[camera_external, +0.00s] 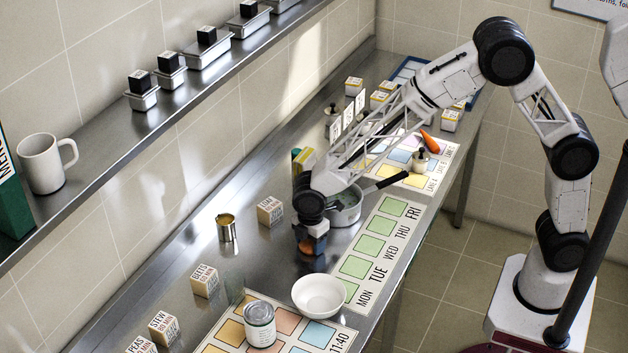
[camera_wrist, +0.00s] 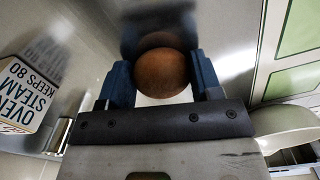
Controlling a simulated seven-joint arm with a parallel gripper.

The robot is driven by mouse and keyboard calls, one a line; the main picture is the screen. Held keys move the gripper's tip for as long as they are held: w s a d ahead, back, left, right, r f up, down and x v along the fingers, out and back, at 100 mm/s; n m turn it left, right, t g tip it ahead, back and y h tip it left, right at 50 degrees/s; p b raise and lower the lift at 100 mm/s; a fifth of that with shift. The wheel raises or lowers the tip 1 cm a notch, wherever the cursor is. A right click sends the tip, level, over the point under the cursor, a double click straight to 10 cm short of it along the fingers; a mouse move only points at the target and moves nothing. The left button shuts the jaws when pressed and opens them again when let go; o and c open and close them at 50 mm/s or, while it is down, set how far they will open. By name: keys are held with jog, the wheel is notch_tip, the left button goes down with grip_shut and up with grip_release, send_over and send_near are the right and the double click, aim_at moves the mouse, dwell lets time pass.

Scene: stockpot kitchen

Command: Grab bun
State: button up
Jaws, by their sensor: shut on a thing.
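The bun (camera_wrist: 162,73) is round and brown. In the wrist view it sits between the two blue fingers of my gripper (camera_wrist: 162,80), which is shut on it. In the external view the bun (camera_external: 306,247) shows as a small orange-brown patch under my gripper (camera_external: 312,246), low over the steel counter. Whether it touches the counter I cannot tell. The fingers hide part of it.
A white bowl (camera_external: 319,296) stands in front of my gripper and a saucepan (camera_external: 345,208) close behind it. An open can (camera_external: 227,228) and a lettered block (camera_external: 270,210) stand to the left. A closed can (camera_external: 260,325) stands at the front.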

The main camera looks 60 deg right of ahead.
jog(key=shift+r, duration=0.15)
jog(key=shift+r, duration=1.45)
jog(key=shift+s+d+r, duration=0.15)
jog(key=shift+s+r, duration=0.1)
jog(key=s+d, duration=0.2)
jog(key=s, duration=0.2)
jog(key=s+d+r, duration=0.1)
jog(key=s+d, duration=0.1)
jog(key=s, duration=0.3)
jog(key=s+d, duration=0.2)
jog(key=s, duration=0.3)
jog(key=shift+s+r, duration=0.15)
